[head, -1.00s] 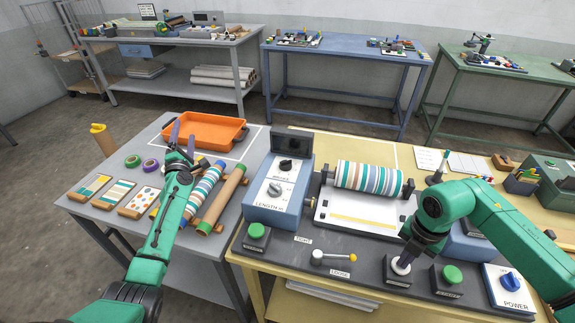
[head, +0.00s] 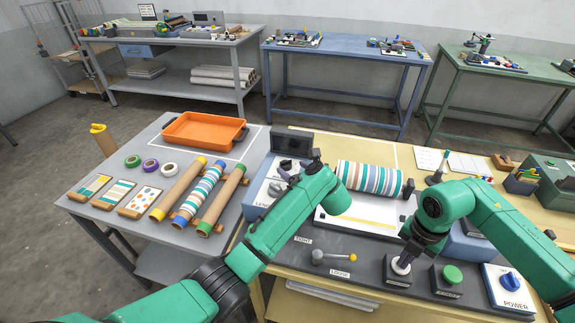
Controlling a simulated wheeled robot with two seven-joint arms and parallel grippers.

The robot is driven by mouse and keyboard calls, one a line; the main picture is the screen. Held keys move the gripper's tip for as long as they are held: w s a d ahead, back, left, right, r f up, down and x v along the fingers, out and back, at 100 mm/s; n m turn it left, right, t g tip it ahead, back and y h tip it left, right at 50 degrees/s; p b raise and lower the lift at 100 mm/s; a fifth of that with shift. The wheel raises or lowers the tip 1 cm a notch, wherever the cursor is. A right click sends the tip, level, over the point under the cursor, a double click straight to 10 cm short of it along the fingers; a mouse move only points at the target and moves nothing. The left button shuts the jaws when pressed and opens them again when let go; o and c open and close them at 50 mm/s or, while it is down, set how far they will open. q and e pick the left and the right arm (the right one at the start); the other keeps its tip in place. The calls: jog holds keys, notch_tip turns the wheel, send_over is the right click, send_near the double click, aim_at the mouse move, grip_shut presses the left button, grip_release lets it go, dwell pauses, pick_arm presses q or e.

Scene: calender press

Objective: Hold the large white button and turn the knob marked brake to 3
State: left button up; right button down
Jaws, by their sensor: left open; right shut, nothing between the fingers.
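The control box (head: 258,194) stands left of the striped roller. It carries an upper knob, labelled brake, and a lower knob above the word length. My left gripper (head: 284,174) is open over the top of this box, at the upper knob. The gripper and arm largely cover both knobs, so I cannot tell the brake setting or whether the fingers touch the knob. The large white button (head: 401,266) is on the dark front panel. My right gripper (head: 403,259) is shut and empty, pointing down on the button, and seems to touch it.
A green button (head: 452,274) and the blue power knob (head: 509,281) are right of the white button. The striped roller (head: 368,178) lies right of my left gripper. An orange tray (head: 203,130) sits on the grey table.

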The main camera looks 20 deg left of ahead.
aim_at(285, 164)
pick_arm(q)
jog(key=x, duration=0.4)
jog(key=shift+w+a+f, duration=0.2)
jog(key=shift+w, duration=0.05)
grip_shut()
jog(key=shift+d+m+t+h, duration=0.3)
jog(key=shift+d+m+h, duration=0.1)
jog(key=shift+d+h, duration=0.2)
jog(key=shift+s+a+f+m+h, duration=0.15)
jog(key=shift+a+m+h, duration=0.2)
jog(key=shift+a, duration=0.2)
jog(key=shift+a+m+t+h, duration=0.2)
jog(key=shift+m+t+h, duration=0.4)
jog(key=shift+m+h, duration=0.05)
grip_release()
jog(key=shift+a, duration=0.1)
notch_tip(285, 164, up, 10)
jog(key=shift+s, duration=0.15)
